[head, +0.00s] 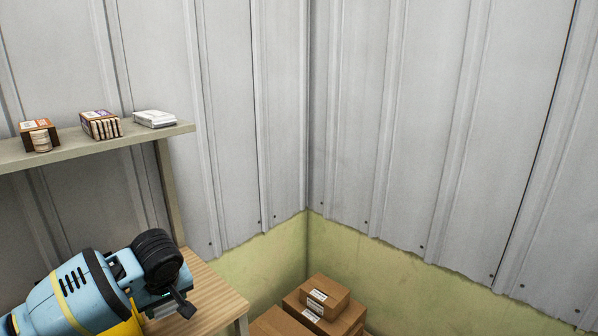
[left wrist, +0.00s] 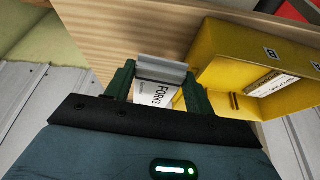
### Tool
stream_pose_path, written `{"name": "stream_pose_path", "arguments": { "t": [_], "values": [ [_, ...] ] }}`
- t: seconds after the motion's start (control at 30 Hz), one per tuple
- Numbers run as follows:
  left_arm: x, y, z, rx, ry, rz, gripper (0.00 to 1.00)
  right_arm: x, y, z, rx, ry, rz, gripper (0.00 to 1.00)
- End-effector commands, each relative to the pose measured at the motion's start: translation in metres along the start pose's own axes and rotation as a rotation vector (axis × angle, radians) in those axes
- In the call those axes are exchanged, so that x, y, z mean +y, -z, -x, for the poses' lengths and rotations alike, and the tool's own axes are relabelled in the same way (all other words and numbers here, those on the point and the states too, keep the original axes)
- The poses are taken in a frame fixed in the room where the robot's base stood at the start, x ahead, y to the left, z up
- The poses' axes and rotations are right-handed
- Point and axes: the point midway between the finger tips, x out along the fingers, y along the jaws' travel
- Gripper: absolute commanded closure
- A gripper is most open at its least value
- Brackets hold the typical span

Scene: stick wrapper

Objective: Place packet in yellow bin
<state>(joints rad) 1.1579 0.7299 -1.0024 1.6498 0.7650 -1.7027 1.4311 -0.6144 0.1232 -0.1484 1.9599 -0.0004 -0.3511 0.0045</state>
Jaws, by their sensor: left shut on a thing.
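The packet lies between the two dark green fingers, above the wooden table. The yellow bin (left wrist: 225,58) is on the table, just to the right of the gripper in the left wrist view. The packet is beside the bin in that picture, not seen inside it. In the head view my left gripper (head: 178,302) is low at the left over the table, and the packet cannot be made out there. My right gripper is in neither view.
The wooden table (head: 212,290) ends at a corner near my left gripper. A shelf (head: 90,144) above it holds several small boxes (head: 101,125). Cardboard boxes (head: 322,300) are stacked on the floor in the corner. Ribbed metal walls (head: 420,120) stand behind.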

Motion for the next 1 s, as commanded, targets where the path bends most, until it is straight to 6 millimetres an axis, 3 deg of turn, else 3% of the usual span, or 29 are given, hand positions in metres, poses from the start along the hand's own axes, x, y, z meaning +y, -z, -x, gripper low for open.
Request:
{"name": "stream_pose_path", "arguments": {
  "t": [0.23,0.5,0.7,1.0],
  "values": [
    [-0.002,-0.064,0.030,-0.005,-0.110,-0.270,0.69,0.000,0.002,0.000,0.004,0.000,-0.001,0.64],
    [-0.018,-0.130,0.066,-0.003,-0.222,-0.542,0.69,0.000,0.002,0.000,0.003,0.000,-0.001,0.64],
    [-0.028,-0.156,0.082,0.002,-0.268,-0.652,0.69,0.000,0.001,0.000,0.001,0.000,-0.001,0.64],
    [-0.030,-0.162,0.086,0.004,-0.280,-0.677,0.69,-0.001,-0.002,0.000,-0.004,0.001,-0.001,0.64]
  ]
}}
